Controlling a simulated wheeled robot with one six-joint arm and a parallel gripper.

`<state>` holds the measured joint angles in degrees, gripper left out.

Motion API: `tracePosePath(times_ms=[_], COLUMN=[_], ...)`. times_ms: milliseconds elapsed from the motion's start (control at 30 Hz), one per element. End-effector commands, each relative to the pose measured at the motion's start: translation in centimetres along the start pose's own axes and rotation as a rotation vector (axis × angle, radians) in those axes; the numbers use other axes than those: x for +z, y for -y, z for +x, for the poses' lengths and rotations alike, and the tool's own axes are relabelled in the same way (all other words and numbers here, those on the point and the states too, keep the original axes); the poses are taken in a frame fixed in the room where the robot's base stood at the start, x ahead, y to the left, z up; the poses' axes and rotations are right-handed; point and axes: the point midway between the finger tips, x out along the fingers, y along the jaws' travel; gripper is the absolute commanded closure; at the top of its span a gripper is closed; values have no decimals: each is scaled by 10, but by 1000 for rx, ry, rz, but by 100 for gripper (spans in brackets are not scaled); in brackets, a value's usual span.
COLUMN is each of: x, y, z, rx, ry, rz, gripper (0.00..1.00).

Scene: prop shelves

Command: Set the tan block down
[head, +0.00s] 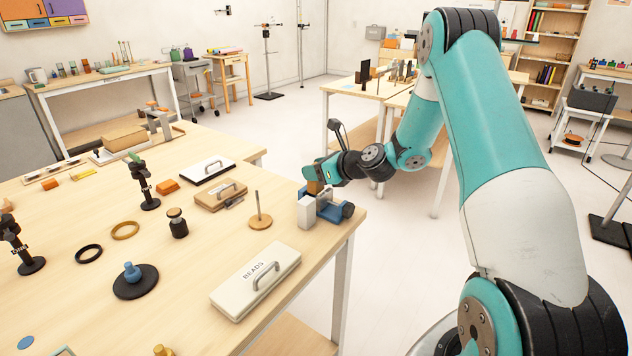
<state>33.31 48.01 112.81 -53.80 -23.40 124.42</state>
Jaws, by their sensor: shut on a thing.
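My gripper (318,178) is near the right edge of the wooden table, at the end of my teal arm. It is shut on the tan block (314,188), a small brownish piece showing just below the fingers. The block is over or against a blue wheeled thing (332,209) with a dark wheel. I cannot tell whether the block touches it. A whitish-grey block (306,213) stands at the left of the blue thing.
Left of the gripper, a thin rod on a round wooden base (260,221) stands close by. A white case marked BEADS (240,291) lies nearer. Tan (214,198) and white (205,166) cases lie further left. Bare tabletop (205,245) shows between them.

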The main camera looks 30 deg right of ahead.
Motion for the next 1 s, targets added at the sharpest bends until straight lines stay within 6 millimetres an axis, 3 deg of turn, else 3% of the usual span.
tracePosePath(times_ms=[200,600,633,733,1000], x=[-30,-36,-37,-36,-35], y=[0,0,0,0,0], z=[12,15,15,14,14], rx=[0,0,0,0,0], ry=[-2,-1,-1,-1,-1], rz=[3,1,0,0,0], gripper=[81,81,56,33,32])
